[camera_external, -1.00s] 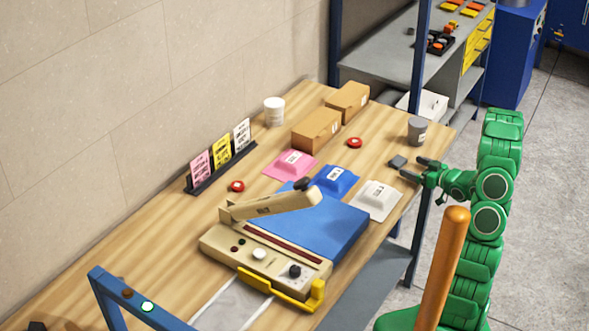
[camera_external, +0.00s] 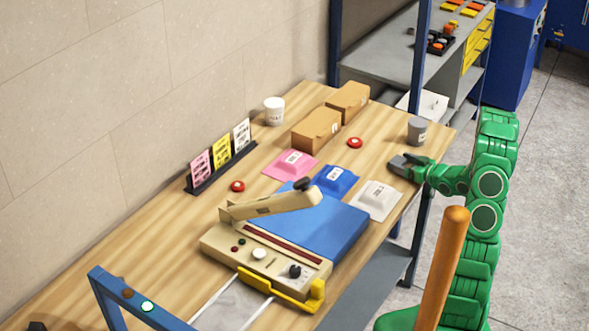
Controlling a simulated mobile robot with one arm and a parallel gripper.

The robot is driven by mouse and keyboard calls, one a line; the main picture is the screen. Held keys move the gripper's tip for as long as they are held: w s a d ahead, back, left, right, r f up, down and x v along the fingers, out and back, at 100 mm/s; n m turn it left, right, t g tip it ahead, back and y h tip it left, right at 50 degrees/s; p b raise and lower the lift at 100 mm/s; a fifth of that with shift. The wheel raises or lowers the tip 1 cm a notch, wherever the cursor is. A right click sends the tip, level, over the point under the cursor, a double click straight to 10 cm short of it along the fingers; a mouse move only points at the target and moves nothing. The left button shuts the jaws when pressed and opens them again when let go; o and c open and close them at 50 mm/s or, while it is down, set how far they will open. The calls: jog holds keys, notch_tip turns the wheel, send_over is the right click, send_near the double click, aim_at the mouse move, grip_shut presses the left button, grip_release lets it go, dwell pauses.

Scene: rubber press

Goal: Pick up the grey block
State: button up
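The small dark grey block (camera_external: 398,161) lies on the wooden table near its right edge. My green gripper (camera_external: 403,164) reaches in from the right, low over the table. Its dark fingers are spread, one on the far side and one on the near side of the block. The block shows between them, partly hidden by the fingers. I cannot tell whether the fingers touch it.
A grey cup (camera_external: 417,131) stands just behind my gripper. A white packet (camera_external: 374,200) and a blue packet (camera_external: 334,181) lie nearby on the left. A red button (camera_external: 354,143), cardboard boxes (camera_external: 317,130) and a beige press (camera_external: 264,258) also stand on the table.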

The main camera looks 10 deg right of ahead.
jog(key=c, duration=1)
jog(key=shift+r, duration=0.1)
